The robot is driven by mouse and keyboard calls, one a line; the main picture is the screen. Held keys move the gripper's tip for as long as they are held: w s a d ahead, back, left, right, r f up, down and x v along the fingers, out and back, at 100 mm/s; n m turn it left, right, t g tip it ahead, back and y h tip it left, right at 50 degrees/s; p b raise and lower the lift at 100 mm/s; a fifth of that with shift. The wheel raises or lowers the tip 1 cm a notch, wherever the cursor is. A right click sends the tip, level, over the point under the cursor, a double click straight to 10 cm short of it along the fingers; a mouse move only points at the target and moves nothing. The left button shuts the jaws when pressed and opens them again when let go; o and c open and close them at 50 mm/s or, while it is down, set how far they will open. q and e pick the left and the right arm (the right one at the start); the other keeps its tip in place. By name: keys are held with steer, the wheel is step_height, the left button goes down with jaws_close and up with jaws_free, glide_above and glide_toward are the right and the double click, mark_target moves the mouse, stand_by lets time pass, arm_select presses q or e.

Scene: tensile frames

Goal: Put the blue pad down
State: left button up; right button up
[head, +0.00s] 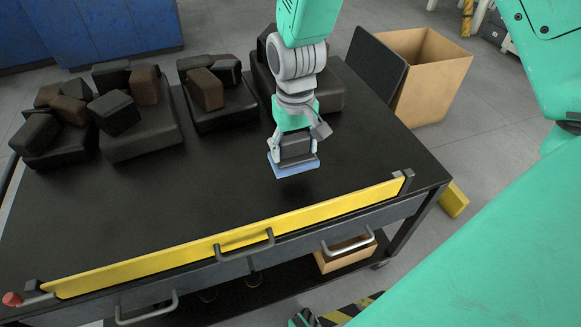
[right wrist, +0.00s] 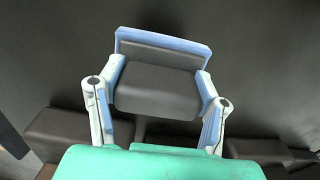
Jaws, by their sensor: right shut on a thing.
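The blue pad (head: 297,170) is a flat blue plate with a dark grey block (head: 297,147) joined to its upper side. My right gripper (head: 293,150) is shut on this block, one finger on each side, and the pad faces down over the black table top (head: 215,185). I cannot tell whether the pad touches the table. In the right wrist view the blue pad (right wrist: 163,45) shows beyond the grey block (right wrist: 155,90), between the two fingers. My left gripper is not in view.
Several dark and brown blocks (head: 117,112) lie on dark pads at the back of the table. A yellow rail (head: 150,262) runs along the front edge. A cardboard box (head: 433,75) stands beyond the right side. The table's middle and left front are clear.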

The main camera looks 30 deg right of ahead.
mark_target(296, 157)
steer(key=shift+d+f, duration=0.2)
steer(key=shift+f, duration=0.45)
steer(key=shift+d+f, duration=0.2)
steer(key=shift+f, duration=0.4)
step_height(296, 157, down, 2)
steer(key=shift+a+f+b, duration=0.1)
steer(key=shift+f+b, duration=0.05)
steer(key=shift+b, duration=0.7)
steer(key=shift+a+f, duration=0.2)
steer(key=shift+f, duration=0.15)
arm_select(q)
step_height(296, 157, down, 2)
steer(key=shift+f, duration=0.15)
arm_select(e)
steer(key=shift+a+r, duration=0.15)
steer(key=shift+a, duration=0.05)
steer(key=o, duration=1.2)
steer(key=shift+d, duration=0.1)
steer(key=shift+c, duration=0.2)
steer(key=o, duration=0.4)
steer(key=shift+d, duration=0.15)
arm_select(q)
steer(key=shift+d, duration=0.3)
arm_select(e)
steer(key=shift+d+f, duration=0.1)
steer(key=shift+f, duration=0.1)
